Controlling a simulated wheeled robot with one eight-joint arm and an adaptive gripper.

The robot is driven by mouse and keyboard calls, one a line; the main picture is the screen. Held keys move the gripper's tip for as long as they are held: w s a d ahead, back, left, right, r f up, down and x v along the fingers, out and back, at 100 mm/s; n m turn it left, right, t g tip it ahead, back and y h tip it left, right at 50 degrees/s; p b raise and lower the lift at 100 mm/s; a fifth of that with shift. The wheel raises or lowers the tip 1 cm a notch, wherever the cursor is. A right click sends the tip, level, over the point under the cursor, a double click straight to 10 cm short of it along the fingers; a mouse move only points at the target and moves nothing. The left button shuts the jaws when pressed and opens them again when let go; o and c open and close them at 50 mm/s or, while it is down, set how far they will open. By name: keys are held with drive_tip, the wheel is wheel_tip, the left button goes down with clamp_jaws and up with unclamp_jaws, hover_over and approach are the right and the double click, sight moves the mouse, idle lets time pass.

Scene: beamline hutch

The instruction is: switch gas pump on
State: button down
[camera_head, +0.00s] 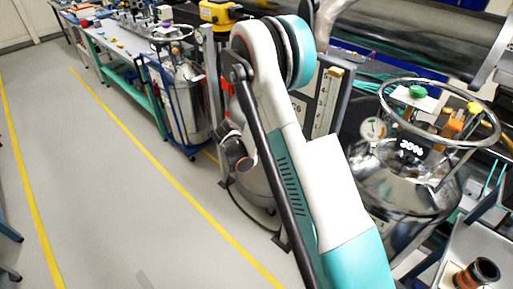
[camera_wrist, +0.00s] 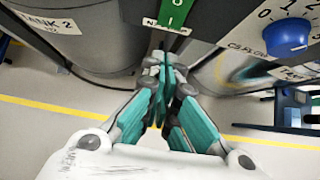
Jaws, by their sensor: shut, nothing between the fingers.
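In the wrist view a green rocker switch (camera_wrist: 178,13) marked "I" is at the top centre, on a dark panel. A blue knob (camera_wrist: 287,38) with a numbered scale is on a panel at the upper right. A label that seems to begin "GAS" (camera_wrist: 250,48) is left of the knob. My gripper (camera_wrist: 163,62) has teal fingers, shut and empty, with tips just below the green switch in the picture. I cannot tell whether they touch the panel. In the head view my arm hides the fingers.
A grey tank labelled "TANK 2" (camera_wrist: 48,22) is at the left in the wrist view. In the head view a steel vessel (camera_head: 405,185) with a ring handle and a "30%" display stands right of my arm. Grey floor (camera_head: 90,150) with yellow lines is clear at the left.

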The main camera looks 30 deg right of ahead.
drive_tip(key=shift+w+d+f, duration=0.1)
drive_tip(key=shift+w+d, duration=0.25)
drive_tip(key=shift+d, duration=0.55)
drive_tip(key=shift+w+d+f, duration=0.1)
drive_tip(key=shift+w+d, duration=0.2)
drive_tip(key=shift+d, duration=0.6)
drive_tip(key=d+f+b, duration=0.1)
drive_tip(key=b, duration=0.2)
drive_tip(key=shift+w, duration=0.15)
drive_tip(key=shift+r, duration=0.15)
